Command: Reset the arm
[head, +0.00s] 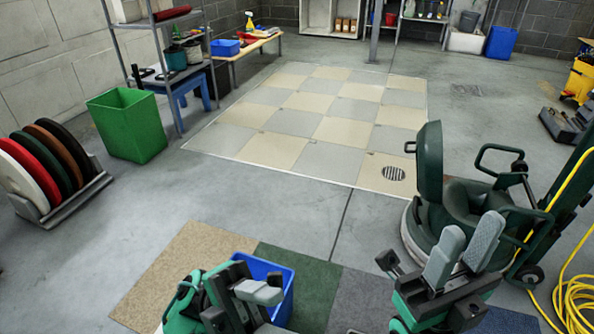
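My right gripper (465,252) is at the lower right, its two grey finger pads pointing up and a gap showing between their tips. Nothing shows between them. It is in front of the green floor machine and does not visibly hold it. My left gripper (260,292) is low at the bottom centre, in front of a blue bin (268,268). Its grey fingers overlap from this angle, so their gap is hidden. The round buffer pads (55,160), white, red, green, brown and black, stand upright in a grey rack (75,203) at the left.
The green floor machine (430,170) stands at the right, with a yellow cable (575,295) beside it. A green bin (127,124) and shelving (160,60) stand at the upper left. Carpet tiles (185,262) lie near me. The grey floor and checkered tiles (270,150) are clear.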

